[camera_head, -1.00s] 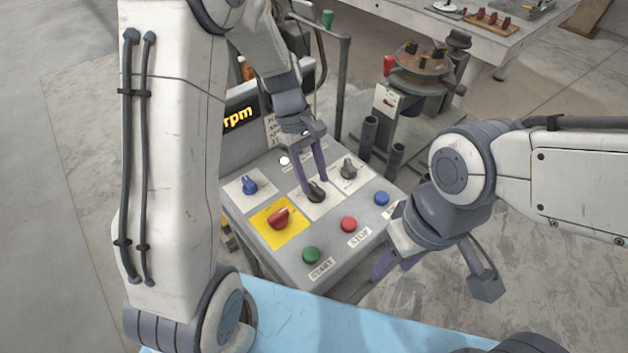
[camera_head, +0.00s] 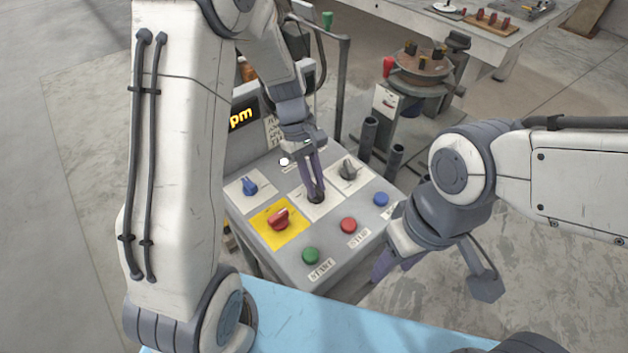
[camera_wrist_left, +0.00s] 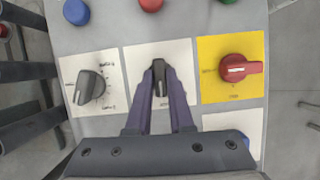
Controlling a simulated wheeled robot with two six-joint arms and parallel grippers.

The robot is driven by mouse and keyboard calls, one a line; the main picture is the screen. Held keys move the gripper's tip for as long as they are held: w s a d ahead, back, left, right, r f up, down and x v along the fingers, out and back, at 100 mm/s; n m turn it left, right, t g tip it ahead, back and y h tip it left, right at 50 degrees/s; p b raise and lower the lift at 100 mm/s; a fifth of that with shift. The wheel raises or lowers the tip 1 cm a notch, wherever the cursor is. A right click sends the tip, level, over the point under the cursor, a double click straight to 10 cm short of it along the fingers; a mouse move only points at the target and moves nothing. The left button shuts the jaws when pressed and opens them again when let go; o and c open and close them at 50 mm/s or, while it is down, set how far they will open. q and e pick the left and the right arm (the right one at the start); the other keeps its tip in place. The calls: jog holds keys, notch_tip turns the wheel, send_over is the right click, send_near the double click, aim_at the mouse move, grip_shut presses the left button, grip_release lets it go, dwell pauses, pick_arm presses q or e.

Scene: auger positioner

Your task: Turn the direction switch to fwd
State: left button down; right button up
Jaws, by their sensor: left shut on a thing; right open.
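The control panel (camera_head: 300,228) carries the switches. A dark knob on a white plate, between the grey knob and the red switch, is the one at my left gripper; it shows in the left wrist view (camera_wrist_left: 160,82). My left gripper (camera_head: 316,194) is shut on this dark knob, with one purple finger on each side. In the head view the fingers hide most of the knob. In the wrist view its plate (camera_wrist_left: 184,58) bears small lettering too blurred to read. My right gripper (camera_head: 384,268) is low at the panel's right front, away from the switches, and partly hidden by its own wrist.
A blue knob (camera_head: 249,186), a grey knob (camera_head: 348,169) and a red switch on a yellow plate (camera_head: 278,219) surround the dark knob closely. Green (camera_head: 310,256), red (camera_head: 348,225) and blue (camera_head: 381,199) buttons line the front. A display (camera_head: 243,118) stands behind.

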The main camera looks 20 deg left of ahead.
pick_arm(q)
jog(key=m+p, duration=0.1)
jog(key=m, duration=0.1)
jog(key=m+g+y+p, duration=0.1)
jog(key=m+p, duration=0.1)
jog(key=shift+w+r, duration=0.1)
jog(key=shift+r, duration=0.1)
jog(key=shift+w+d+f+m+g+y+p, duration=0.15)
jog(key=shift+m+y+p, duration=0.35)
jog(key=shift+m, duration=0.6)
jog(key=shift+s+r+m+g+y+p, duration=0.1)
jog(key=shift+m+g+y+p, duration=0.35)
jog(key=shift+m, duration=0.65)
jog(key=shift+w+f, duration=0.1)
jog(key=c, duration=0.8)
grip_release()
jog(key=b+v, duration=0.1)
jog(key=v, duration=0.9)
jog(key=shift+r, duration=0.3)
